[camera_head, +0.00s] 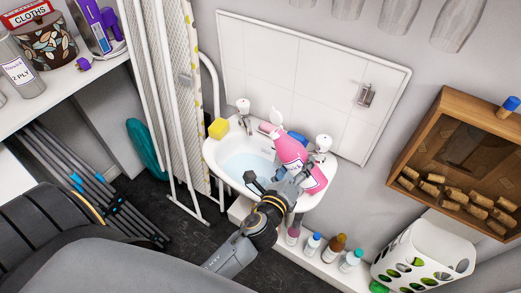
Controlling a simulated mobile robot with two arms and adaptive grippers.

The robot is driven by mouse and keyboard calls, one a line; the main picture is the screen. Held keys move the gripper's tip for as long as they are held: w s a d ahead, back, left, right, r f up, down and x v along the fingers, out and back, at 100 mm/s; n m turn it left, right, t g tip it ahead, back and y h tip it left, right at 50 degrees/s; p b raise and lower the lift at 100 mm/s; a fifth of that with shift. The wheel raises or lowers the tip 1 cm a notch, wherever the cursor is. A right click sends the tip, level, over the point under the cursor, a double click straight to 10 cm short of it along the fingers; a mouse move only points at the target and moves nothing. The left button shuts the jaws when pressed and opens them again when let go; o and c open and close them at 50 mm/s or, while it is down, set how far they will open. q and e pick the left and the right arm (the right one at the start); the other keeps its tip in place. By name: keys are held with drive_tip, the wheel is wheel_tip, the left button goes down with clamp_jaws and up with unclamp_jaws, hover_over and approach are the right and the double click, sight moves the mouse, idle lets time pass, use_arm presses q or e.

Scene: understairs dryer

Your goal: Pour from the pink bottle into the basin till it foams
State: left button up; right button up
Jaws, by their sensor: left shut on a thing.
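The pink bottle (290,149) is over the right side of the white basin (215,165). It leans, with its upper end toward the taps at the upper left and its lower part at the lower right. My left gripper (291,184) is shut on the bottle from the front and hides part of its middle. The basin holds smooth pale-blue water (246,164). I cannot tell whether anything flows from the bottle. My right gripper is out of view.
A yellow sponge (219,128) sits on the basin's left rim. Taps (243,106) stand along the back. Several small bottles (313,243) line a low ledge at the right. A cork box (462,165) and white basket (424,250) are farther right. Drying racks (168,110) stand left.

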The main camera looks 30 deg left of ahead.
use_arm(q)
drive_tip(key=shift+d+r+n, duration=0.15)
drive_tip(key=shift+d+n, duration=0.2)
drive_tip(key=shift+n, duration=0.35)
idle(1.5)
drive_tip(key=shift+d+f+n+h+b, duration=0.25)
drive_tip(key=shift+f+n+h+b, duration=0.15)
drive_tip(key=shift+f+n+b, duration=0.25)
idle(1.8)
drive_tip(key=shift+d+n+g, duration=0.1)
drive_tip(key=shift+n+g, duration=0.2)
drive_tip(key=shift+n, duration=0.45)
idle(1.8)
drive_tip(key=shift+a+r+n+h+p, duration=0.3)
drive_tip(key=shift+r+p, duration=0.05)
drive_tip(key=shift+p, duration=0.5)
